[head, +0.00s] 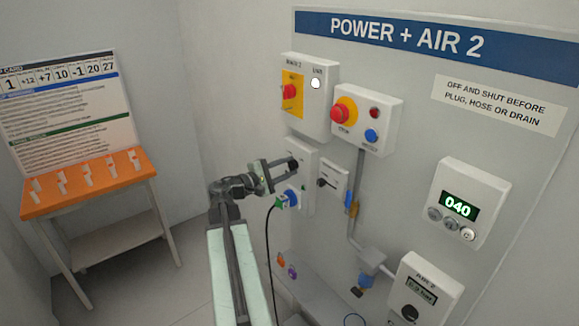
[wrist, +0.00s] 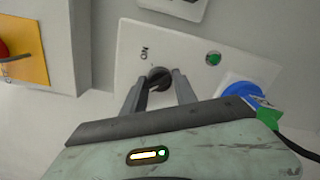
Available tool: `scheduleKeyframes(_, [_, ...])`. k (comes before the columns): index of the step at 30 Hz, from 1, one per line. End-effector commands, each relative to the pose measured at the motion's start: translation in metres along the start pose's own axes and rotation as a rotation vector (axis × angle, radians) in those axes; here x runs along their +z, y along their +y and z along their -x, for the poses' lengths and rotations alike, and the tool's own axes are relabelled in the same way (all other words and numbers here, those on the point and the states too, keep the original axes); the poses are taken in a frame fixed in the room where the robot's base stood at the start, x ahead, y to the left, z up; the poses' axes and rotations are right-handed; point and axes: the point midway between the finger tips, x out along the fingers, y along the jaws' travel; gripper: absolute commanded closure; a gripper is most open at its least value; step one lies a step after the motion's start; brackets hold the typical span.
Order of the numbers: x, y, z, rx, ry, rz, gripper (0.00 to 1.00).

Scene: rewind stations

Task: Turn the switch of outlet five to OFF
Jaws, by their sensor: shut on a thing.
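The outlet plate (head: 308,169) is white, on the grey wall panel below the yellow-backed isolator. It carries a dark round switch knob (wrist: 157,75) with ON printed beside it, a green lamp (wrist: 213,58) and a blue socket (wrist: 243,92). The outlet number is not legible. My gripper (head: 287,168) is at the upper part of the plate. In the wrist view my gripper (wrist: 159,88) has one finger on each side of the knob and is shut on it. The fingers partly hide the knob, and I cannot tell exactly which way it points.
A green plug (head: 281,203) sits in the blue socket, its black cable hanging down. A red emergency button (head: 340,114) is on a box above right. A smaller switch box (head: 333,184) is close on the right. An orange-topped table (head: 90,185) stands left.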

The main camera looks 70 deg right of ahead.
Motion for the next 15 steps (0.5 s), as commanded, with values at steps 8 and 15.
scheduleKeyframes(8, [-0.0011, -0.0016, 0.0, -0.005, 0.003, -0.002, 0.46])
scheduleKeyframes(15, [-0.0004, -0.0011, 0.0067, -0.003, 0.003, -0.002, 0.46])
